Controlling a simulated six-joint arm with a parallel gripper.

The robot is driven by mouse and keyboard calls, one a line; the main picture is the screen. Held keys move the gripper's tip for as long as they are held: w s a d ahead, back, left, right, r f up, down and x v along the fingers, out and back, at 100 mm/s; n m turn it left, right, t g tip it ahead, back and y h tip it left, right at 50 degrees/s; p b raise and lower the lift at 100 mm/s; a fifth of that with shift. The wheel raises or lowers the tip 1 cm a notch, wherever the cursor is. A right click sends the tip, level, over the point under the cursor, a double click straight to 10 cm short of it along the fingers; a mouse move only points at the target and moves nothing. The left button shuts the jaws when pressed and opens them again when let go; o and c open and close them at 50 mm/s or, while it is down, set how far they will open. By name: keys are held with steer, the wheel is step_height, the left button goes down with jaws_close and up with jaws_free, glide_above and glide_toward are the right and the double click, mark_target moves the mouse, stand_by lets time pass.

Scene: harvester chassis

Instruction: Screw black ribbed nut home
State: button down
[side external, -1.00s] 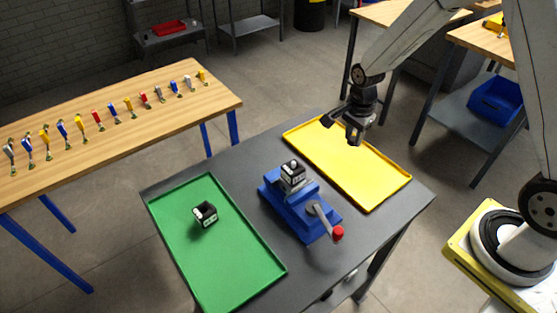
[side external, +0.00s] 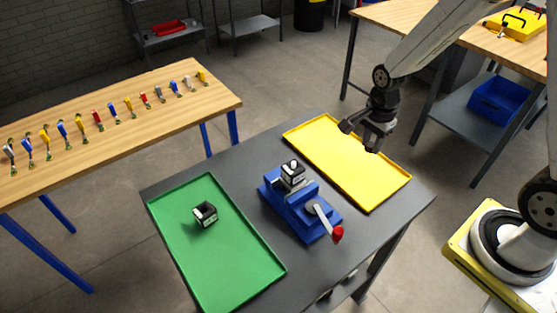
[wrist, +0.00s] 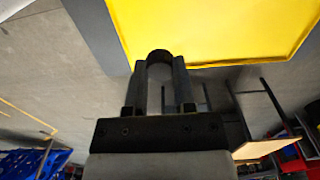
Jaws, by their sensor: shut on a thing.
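My gripper (side external: 361,137) hangs above the far part of the yellow tray, to the right of the vise. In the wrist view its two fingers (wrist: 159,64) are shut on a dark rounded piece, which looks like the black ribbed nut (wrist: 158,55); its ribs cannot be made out. The nut cannot be made out in the side view. A black-and-white block (side external: 292,174) sits upright in the blue vise (side external: 300,212), with a small light round tip on top. My gripper is well apart from the block.
The yellow tray (side external: 398,181) looks empty. A green tray (side external: 240,262) holds another black-and-white block (side external: 205,213). The vise handle with its red knob (side external: 337,233) sticks out at the front right. A wooden bench (side external: 150,115) with several coloured items stands at left.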

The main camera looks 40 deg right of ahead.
steer(key=shift+a, duration=0.1)
step_height(320, 180, up, 6)
steer(key=f+n, duration=0.1)
steer(key=n, duration=0.3)
glide_above(294, 163)
steer(key=d, duration=0.1)
steer(key=shift+r, duration=0.25)
steer(key=shift+a+r+n, duration=0.25)
steer(key=shift+a+n, duration=0.05)
steer(key=shift+a, duration=0.25)
steer(key=shift+f, duration=0.15)
steer(key=shift+f, duration=2.05)
steer(key=shift+f, duration=1.2)
stand_by(1.3)
